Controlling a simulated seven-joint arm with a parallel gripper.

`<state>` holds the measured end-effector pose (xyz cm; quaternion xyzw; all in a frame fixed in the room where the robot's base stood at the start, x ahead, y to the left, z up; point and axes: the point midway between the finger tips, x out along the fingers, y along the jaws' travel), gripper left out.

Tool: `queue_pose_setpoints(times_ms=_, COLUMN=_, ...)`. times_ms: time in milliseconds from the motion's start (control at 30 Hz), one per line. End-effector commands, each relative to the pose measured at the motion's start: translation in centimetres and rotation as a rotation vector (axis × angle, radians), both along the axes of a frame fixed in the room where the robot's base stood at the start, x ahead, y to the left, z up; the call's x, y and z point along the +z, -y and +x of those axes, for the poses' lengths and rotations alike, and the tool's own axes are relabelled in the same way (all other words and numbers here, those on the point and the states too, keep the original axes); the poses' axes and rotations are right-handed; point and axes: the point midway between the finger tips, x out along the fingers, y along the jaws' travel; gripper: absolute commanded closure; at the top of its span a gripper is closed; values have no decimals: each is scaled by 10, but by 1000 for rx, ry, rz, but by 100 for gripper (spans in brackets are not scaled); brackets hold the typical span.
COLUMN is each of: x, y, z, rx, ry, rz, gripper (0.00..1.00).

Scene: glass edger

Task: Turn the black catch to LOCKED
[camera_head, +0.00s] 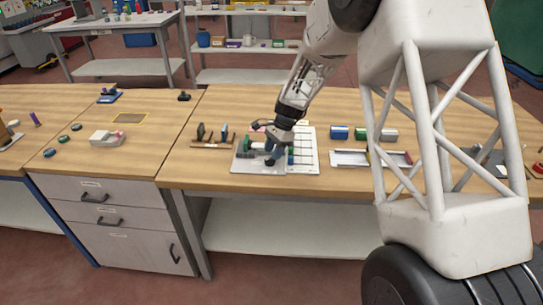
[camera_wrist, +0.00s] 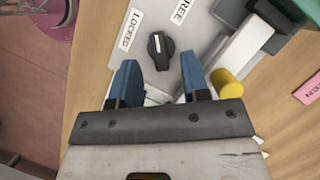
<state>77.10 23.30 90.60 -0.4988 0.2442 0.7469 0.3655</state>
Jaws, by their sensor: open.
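The black catch (camera_wrist: 160,50) is a round knob with a ridge and a white mark, set on a grey plate (camera_wrist: 92,75). Its white mark points up in the wrist view, roughly between the LOCKED label (camera_wrist: 129,29) at upper left and the FREE label (camera_wrist: 183,10) at upper right. My gripper (camera_wrist: 160,75) is open, with its blue fingers apart on either side of and just short of the knob. Nothing is between the fingers. In the head view, my gripper (camera_head: 272,158) is low over the plate and hides the catch.
A yellow cylinder (camera_wrist: 227,82) stands close to the right finger.

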Motion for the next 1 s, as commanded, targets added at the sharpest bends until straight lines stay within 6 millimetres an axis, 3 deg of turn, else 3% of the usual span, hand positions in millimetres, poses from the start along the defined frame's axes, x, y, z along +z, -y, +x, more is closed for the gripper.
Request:
queue_pose_setpoints(times_ms=200, x=27, y=9, z=7, rx=0, ry=2, rz=1, gripper=57)
queue_pose_setpoints(times_ms=400, x=42, y=14, z=10, rx=2, ry=1, rz=0, gripper=57)
queue_pose_setpoints(times_ms=1000, x=45, y=12, z=8, rx=3, ry=17, rz=-36, gripper=57)
